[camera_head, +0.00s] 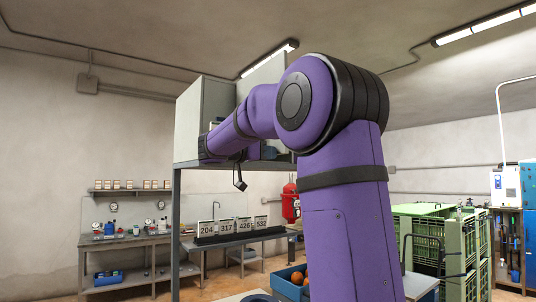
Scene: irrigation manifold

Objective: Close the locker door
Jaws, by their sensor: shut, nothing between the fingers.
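A grey locker (219,101) stands raised on a dark metal stand at the centre left. A pale upright panel (262,72) rises behind my arm at its right. I cannot tell for sure whether this panel is the door or a wall of the locker. My purple arm crosses in front of the locker and hides much of its front and inside. My wrist is at the locker's lower left part, with a small black camera hanging below it. My gripper's fingers are hidden, so I cannot see whether they touch the door.
A workbench (150,240) with bottles stands at the left under a shelf (130,190). Number cards (240,227) stand on a table behind the stand. A blue crate (287,284) with oranges is low in front. Green crates (418,224) and a red tank (290,204) are farther right.

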